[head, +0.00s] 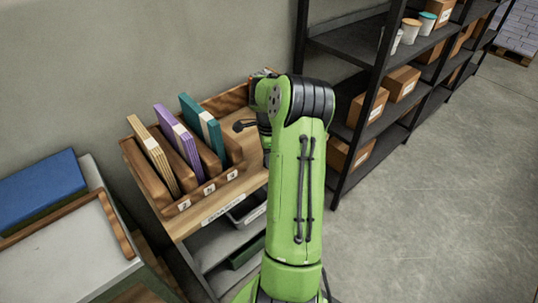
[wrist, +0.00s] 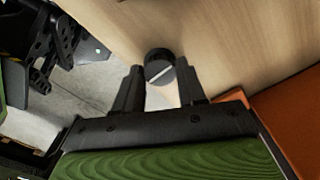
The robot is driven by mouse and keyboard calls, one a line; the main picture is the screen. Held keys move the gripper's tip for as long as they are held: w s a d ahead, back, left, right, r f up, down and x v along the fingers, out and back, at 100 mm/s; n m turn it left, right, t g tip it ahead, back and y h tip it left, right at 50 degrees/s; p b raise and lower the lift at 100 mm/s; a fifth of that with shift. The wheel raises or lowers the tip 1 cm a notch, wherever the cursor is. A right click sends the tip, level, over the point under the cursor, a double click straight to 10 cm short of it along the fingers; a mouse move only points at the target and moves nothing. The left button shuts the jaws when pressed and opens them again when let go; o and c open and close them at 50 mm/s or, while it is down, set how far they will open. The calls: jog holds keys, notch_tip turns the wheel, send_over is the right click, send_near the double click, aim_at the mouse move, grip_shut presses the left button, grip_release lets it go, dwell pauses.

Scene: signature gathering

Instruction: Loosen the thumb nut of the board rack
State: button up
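The thumb nut (wrist: 160,67) is a round black knob with a pale line across its face, set against a light wood panel in the wrist view. My gripper (wrist: 159,76) has one finger on each side of it, and both fingertips appear to press against its sides. The board rack (head: 153,183) is a wooden rack on a shelf unit in the head view, with tan, purple and teal boards upright in its slots. In the head view my green arm hides the gripper and the nut.
A black shelf rack (head: 345,45) with cartons and tubs stands at the right. A side table (head: 65,262) with a blue item (head: 42,186) is at the left. The grey floor (head: 440,210) at the right is clear. An orange-brown surface (wrist: 288,115) lies right of my gripper.

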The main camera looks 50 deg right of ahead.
jog(key=c, duration=0.5)
jog(key=shift+n, duration=0.3)
jog(key=n+p, duration=0.1)
jog(key=n, duration=0.2)
jog(key=shift+r+p, duration=0.1)
jog(key=shift+p, duration=0.25)
jog(key=n+p, duration=0.1)
jog(key=n, duration=0.3)
jog(key=n+p, duration=0.1)
jog(key=n, duration=0.4)
jog(key=shift+n, duration=0.3)
jog(key=n, duration=0.4)
jog(key=shift+n+p, duration=0.3)
jog(key=shift+p, duration=0.1)
